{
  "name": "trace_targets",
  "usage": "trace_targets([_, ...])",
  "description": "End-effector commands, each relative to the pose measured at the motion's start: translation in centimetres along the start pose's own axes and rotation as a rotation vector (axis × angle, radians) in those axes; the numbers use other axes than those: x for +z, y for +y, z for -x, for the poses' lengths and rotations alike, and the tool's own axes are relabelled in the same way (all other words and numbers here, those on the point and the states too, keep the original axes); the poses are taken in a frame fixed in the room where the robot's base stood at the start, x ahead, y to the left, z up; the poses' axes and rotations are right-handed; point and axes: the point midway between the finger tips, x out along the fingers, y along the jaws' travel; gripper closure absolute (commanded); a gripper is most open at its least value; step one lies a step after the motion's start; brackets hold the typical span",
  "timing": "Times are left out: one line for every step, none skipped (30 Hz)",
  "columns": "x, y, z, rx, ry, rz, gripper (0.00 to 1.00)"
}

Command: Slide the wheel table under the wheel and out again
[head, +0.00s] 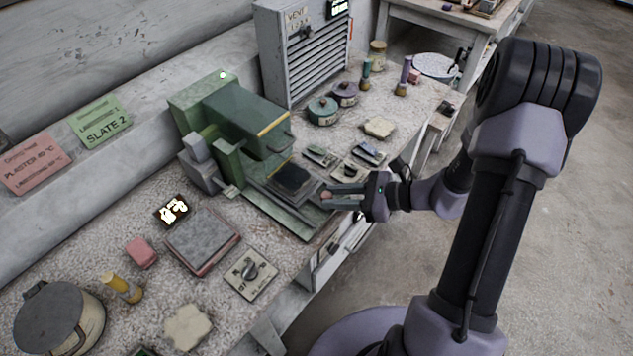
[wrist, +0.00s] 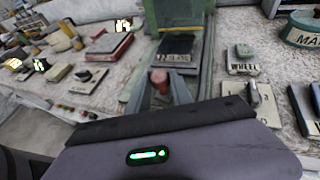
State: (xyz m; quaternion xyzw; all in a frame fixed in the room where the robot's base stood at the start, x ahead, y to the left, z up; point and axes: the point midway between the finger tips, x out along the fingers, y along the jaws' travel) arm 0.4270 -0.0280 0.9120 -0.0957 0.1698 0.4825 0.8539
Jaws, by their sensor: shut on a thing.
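The green grinding machine (head: 232,118) stands on the bench against the wall, its wheel hood overhanging. The wheel table (head: 312,188) is in front of the hood, with a dark slab (head: 291,175) lying on it. The slab also shows in the wrist view (wrist: 177,46). My gripper (head: 328,197) is at the table's near end, shut on its reddish knob (wrist: 158,76). The knob sits between the two fingers in the wrist view. The slab is outside the hood on the near side. The wheel itself is hidden by the hood.
Switch plates (head: 345,170) lie just right of the machine, one marked WHEEL in the wrist view (wrist: 243,68). A grey slab on a red-edged plate (head: 203,241) and a dial (head: 250,273) are left of it. Tins (head: 322,110) stand at the back right.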

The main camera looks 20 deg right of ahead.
Motion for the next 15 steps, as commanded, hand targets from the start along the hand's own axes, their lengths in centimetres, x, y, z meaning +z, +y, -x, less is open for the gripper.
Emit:
trace_targets([-0.2, 0.2, 0.7, -0.003, 0.000, -0.002, 1.00])
trace_targets([-0.4, 0.4, 1.1, -0.002, 0.000, -0.001, 1.00])
trace_targets([-0.6, 0.7, 1.6, -0.002, 0.000, -0.002, 1.00])
trace_targets([-0.8, 0.8, 1.9, -0.002, 0.000, -0.002, 1.00])
trace_targets([-0.9, 1.0, 2.2, -0.001, 0.001, -0.002, 1.00])
trace_targets([-1.0, 1.1, 2.6, -0.001, 0.000, -0.001, 1.00])
trace_targets([-1.1, 1.2, 2.8, -0.001, 0.000, -0.001, 1.00])
trace_targets([-1.2, 1.3, 3.0, -0.001, 0.000, -0.001, 1.00])
trace_targets([-1.3, 1.4, 3.2, 0.000, 0.001, 0.000, 1.00])
trace_targets([-1.4, 1.5, 3.4, 0.000, 0.001, 0.000, 1.00])
trace_targets([-1.4, 1.6, 3.5, 0.000, 0.001, 0.000, 1.00])
trace_targets([-1.5, 1.6, 3.6, 0.000, 0.001, 0.000, 1.00])
trace_targets([-1.5, 1.6, 3.6, 0.000, 0.001, 0.000, 1.00])
trace_targets([-1.6, 1.7, 3.7, 0.000, 0.001, 0.000, 1.00])
trace_targets([-1.6, 1.7, 3.8, 0.001, 0.001, 0.000, 1.00])
